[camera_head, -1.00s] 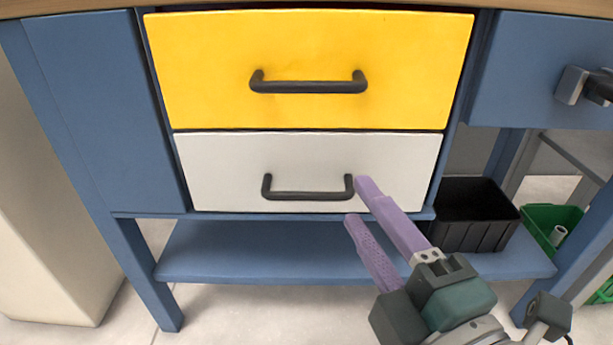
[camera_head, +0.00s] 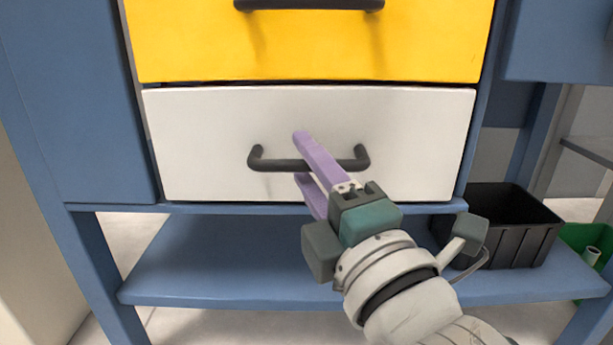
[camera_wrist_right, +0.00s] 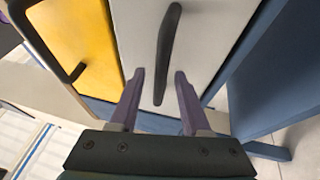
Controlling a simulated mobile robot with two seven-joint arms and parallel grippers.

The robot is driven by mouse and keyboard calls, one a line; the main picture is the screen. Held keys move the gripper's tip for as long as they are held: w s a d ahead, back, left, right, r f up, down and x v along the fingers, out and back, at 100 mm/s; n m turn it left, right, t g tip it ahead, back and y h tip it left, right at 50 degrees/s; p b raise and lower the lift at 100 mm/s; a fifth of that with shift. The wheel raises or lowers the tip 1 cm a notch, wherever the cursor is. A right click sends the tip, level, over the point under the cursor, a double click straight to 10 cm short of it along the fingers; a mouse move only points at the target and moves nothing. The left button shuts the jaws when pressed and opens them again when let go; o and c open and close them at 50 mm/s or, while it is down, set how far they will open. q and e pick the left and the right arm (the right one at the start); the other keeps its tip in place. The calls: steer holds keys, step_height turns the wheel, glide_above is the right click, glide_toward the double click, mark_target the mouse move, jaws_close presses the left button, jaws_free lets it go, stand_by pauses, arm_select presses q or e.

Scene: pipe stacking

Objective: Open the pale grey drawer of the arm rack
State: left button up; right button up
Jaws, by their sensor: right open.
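The pale grey drawer (camera_head: 210,130) is shut, under the yellow drawer (camera_head: 310,45). Its dark bar handle (camera_head: 262,163) runs level across the middle of its front. My right gripper (camera_head: 300,158) is open at the handle, with one purple finger above the bar and one below in the head view. In the right wrist view the handle (camera_wrist_right: 167,50) lies ahead between the two fingertips (camera_wrist_right: 160,73), and the fingers look apart from it. Part of the handle is hidden behind the upper finger in the head view. My left gripper is not in view.
A blue shelf (camera_head: 220,265) runs below the drawers. A black bin (camera_head: 510,235) stands on its right end, with a green crate (camera_head: 590,240) beyond it. Blue legs (camera_head: 100,270) frame the left side. The space in front of the drawer is clear apart from my arm.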

steer(key=shift+w+a+r, duration=0.1)
steer(key=shift+w+a, duration=0.1)
steer(key=shift+w, duration=0.2)
steer(key=shift+c, duration=0.3)
jaws_close()
stand_by(0.9)
